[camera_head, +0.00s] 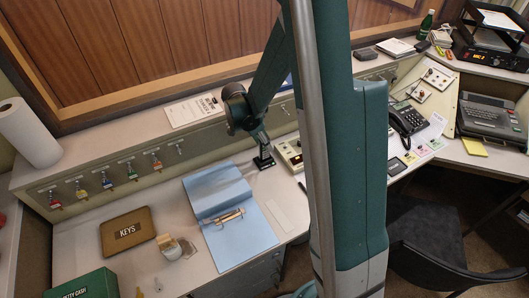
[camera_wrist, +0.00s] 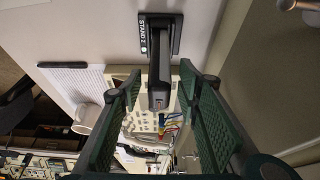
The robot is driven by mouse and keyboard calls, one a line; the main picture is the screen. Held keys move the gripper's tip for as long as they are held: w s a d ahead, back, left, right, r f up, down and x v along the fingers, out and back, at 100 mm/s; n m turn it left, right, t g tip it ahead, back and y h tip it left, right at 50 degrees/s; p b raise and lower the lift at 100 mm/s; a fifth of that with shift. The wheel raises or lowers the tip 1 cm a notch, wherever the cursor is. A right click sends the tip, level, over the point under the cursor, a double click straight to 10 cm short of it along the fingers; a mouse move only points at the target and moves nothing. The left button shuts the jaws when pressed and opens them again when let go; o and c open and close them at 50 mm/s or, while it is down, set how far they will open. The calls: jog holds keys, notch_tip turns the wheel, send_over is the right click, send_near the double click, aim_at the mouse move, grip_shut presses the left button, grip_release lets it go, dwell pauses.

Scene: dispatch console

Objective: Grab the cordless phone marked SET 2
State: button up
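A black upright handset (camera_wrist: 160,85) stands in a black base (camera_wrist: 170,22) with a white label that seems to read STAND 2, at the top middle of the wrist view. I cannot read a SET 2 mark on the handset. In the head view the black base (camera_head: 264,161) is on the console desk, below my gripper (camera_head: 259,141). In the wrist view my gripper (camera_wrist: 160,82) is open, with its green fingers on either side of the handset and a visible gap on each side. In the head view my gripper hides most of the handset.
Beside the base is a cream device (camera_head: 291,154) with buttons; my arm column hides what lies right of it. A blue ring binder (camera_head: 244,242) lies open to the left. A white mug (camera_wrist: 87,118) and a lined sheet (camera_wrist: 75,84) show in the wrist view.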

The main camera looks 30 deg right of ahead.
jog(key=shift+b+x, duration=0.5)
jog(key=shift+x, duration=2.05)
jog(key=shift+d, duration=0.1)
jog(key=c, duration=1.1)
